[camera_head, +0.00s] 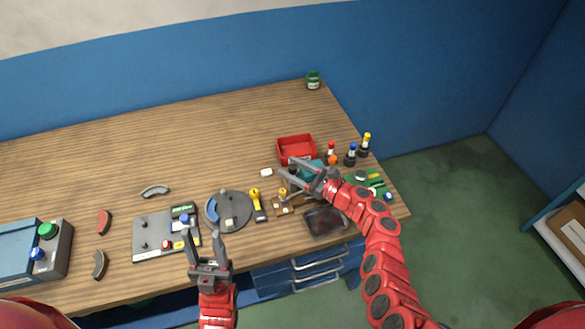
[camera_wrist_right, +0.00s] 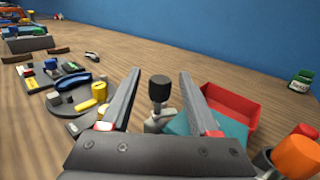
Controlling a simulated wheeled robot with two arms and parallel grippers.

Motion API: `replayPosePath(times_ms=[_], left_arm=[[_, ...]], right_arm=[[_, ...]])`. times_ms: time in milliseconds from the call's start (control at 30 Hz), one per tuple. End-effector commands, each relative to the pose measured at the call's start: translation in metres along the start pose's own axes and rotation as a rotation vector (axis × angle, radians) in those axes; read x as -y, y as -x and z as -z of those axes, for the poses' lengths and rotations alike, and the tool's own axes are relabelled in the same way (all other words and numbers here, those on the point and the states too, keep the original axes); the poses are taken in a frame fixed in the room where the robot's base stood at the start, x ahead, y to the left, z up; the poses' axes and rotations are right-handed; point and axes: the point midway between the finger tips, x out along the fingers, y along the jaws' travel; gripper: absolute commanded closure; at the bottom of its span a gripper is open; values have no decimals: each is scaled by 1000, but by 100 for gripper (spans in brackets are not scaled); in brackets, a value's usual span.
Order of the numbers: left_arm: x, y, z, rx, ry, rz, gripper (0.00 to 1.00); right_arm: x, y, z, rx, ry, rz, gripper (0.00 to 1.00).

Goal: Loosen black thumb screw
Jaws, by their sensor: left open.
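The black thumb screw (camera_wrist_right: 158,88) shows in the right wrist view as an upright dark cylindrical knob above a grey fitting (camera_wrist_right: 160,120). A teal block (camera_wrist_right: 222,130) is beside and behind it. My right gripper (camera_wrist_right: 158,74) is open, with one finger on each side of the knob and visible gaps between. In the head view my right gripper (camera_head: 287,167) reaches in from the right over the teal block (camera_head: 313,170), and its fingers partly hide the screw. My left gripper (camera_head: 204,238) is open and empty near the table's front edge, in front of the grey panel.
A red open bin (camera_head: 297,149) stands behind the teal block. Several small bottles (camera_head: 351,154) stand to its right. A dark tray (camera_head: 325,221) lies in front. A round grey dial (camera_head: 229,210), a yellow-handled tool (camera_head: 257,203) and a grey panel (camera_head: 155,235) are left. The table's back is mostly clear.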

Motion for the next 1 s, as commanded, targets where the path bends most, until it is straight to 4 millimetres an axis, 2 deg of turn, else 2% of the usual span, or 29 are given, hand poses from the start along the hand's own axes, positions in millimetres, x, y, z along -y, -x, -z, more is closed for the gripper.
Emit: replayPosePath(times_ms=[200, 367, 567, 800, 1000], left_arm=[[0, 0, 0, 0, 0, 0, 50], [0, 0, 0, 0, 0, 0, 50], [0, 5, -1, 0, 0, 0, 50], [-1, 20, -3, 0, 0, 0, 50], [-1, 26, -4, 0, 0, 0, 50]], right_arm=[[1, 2, -1, 2, 1, 1, 38], [0, 18, -1, 4, 1, 2, 38], [1, 60, 2, 1, 3, 7, 38], [1, 124, 3, 0, 2, 6, 38], [2, 160, 2, 0, 2, 5, 38]])
